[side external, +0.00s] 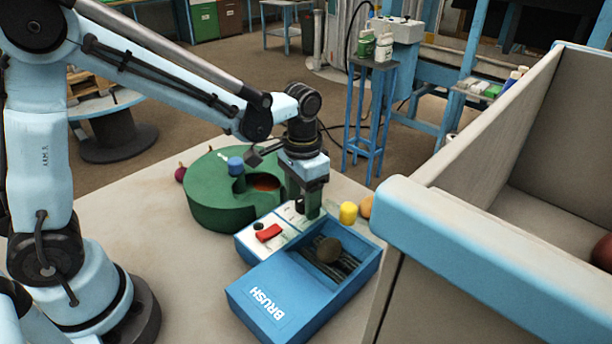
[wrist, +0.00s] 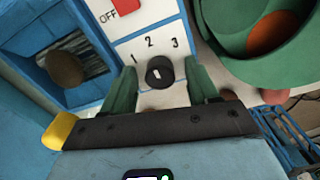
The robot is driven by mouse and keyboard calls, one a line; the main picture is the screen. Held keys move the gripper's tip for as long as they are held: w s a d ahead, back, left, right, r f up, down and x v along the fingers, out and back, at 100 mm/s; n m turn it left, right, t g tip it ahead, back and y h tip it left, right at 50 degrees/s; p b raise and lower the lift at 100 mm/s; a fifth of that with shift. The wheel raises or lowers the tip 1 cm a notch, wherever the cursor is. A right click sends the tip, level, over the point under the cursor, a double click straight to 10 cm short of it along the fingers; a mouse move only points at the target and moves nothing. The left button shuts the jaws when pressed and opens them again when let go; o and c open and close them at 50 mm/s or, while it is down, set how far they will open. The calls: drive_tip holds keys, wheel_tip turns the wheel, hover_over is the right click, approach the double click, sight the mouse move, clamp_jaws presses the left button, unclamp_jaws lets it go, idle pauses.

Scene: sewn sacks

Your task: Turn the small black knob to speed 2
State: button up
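The small black knob (wrist: 160,72) sits on a white panel (wrist: 190,95) marked 1, 2 and 3. A white mark shows on its face, but I cannot tell which number it points to. My gripper (wrist: 160,86) is open, with one green finger on each side of the knob and visible gaps between. In the side view my gripper (side external: 307,209) points down at the panel (side external: 286,219), and its fingers hide much of the knob there. A red switch (wrist: 126,6) labelled OFF is on the same panel; it also shows in the side view (side external: 269,233).
The blue BRUSH box (side external: 240,290) adjoins the panel, with a brown round item (side external: 328,249) in its tray. A green round machine (side external: 215,205) stands close behind. A yellow cylinder (side external: 348,212) is to the right. A large blue-edged bin (side external: 450,250) fills the right side.

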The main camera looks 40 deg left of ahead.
drive_tip(key=shift+r, duration=0.1)
wheel_tip(320, 180, up, 12)
idle(0.8)
drive_tip(key=n+t, duration=0.2)
drive_tip(key=t, duration=0.5)
approach(297, 200)
drive_tip(key=a, duration=0.1)
drive_tip(key=s+a, duration=0.1)
drive_tip(key=a, duration=0.1)
drive_tip(key=s+a, duration=0.1)
drive_tip(key=a, duration=0.1)
drive_tip(key=shift+s+r, duration=0.1)
drive_tip(key=shift+r, duration=0.2)
